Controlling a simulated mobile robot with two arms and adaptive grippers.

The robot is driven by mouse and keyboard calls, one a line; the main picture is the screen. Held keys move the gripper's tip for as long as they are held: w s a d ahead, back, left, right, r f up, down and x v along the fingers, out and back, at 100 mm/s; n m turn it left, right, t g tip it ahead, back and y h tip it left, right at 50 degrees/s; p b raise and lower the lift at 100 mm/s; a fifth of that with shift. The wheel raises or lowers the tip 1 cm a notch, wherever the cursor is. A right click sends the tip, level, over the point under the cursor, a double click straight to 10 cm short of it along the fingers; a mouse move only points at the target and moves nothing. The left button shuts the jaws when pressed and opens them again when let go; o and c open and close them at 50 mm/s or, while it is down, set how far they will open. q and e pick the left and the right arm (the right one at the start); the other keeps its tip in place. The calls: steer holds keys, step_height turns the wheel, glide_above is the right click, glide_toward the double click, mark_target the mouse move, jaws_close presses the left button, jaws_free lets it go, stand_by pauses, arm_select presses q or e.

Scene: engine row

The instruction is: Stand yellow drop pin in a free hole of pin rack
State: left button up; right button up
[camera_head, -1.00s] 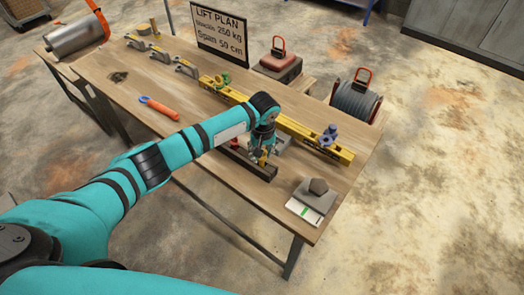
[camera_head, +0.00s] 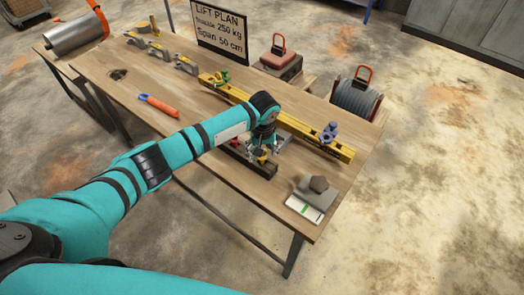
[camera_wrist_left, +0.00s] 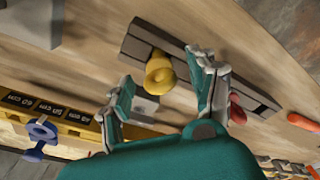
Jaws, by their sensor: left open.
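The yellow drop pin (camera_wrist_left: 160,72) appears to stand in the dark pin rack (camera_wrist_left: 142,45), near one end; its foot is hidden. The pin also shows small in the head view (camera_head: 262,158), at the rack (camera_head: 263,172). My left gripper (camera_wrist_left: 163,92) is open, with one finger on each side of the pin and visible gaps between. It also shows above the rack in the head view (camera_head: 264,144). A red pin (camera_wrist_left: 236,109) is at the rack beyond one finger. My right gripper is not in view.
A yellow beam (camera_head: 300,130) with a blue shackle (camera_head: 329,132) lies behind the rack. A grey block on a plate (camera_head: 312,193) is at the right. An orange-handled tool (camera_head: 158,106) lies left. Bare wood surrounds the rack's front.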

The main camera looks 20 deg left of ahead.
mark_target(263, 160)
arm_select(q)
step_height(263, 160, up, 12)
steer(key=s, duration=0.1)
steer(key=shift+d, duration=0.3)
steer(key=shift+s+f, duration=0.1)
